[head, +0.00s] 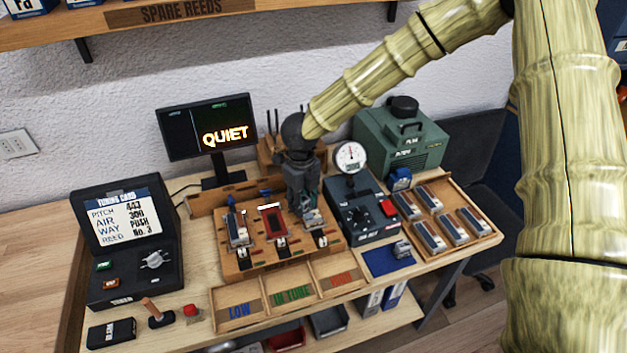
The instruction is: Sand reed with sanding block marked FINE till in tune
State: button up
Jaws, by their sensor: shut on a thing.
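My gripper (307,206) is over the right part of a wooden work block (250,262), shut on a small grey block (313,219) at its fingertips. The fingers hide part of this block, and I cannot read any marking on it. A similar grey block (238,231) sits at the left of the work block, with a red-framed piece (271,222) between them. I cannot make out the word FINE anywhere. The monitor (207,127) reads QUIET. The tuning card (123,216) shows pitch 443, air 300 and reed No. 3.
A dial gauge (350,157) stands right of my gripper on a dark unit with a red button. In front is a sectioned tray (262,322) labelled LOW and IN TUNE. A green machine (400,139) stands behind.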

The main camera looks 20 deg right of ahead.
jog(key=shift+r+p, duration=2.15)
jog(key=shift+r, duration=0.4)
jog(key=shift+w, duration=0.1)
dwell(3.0)
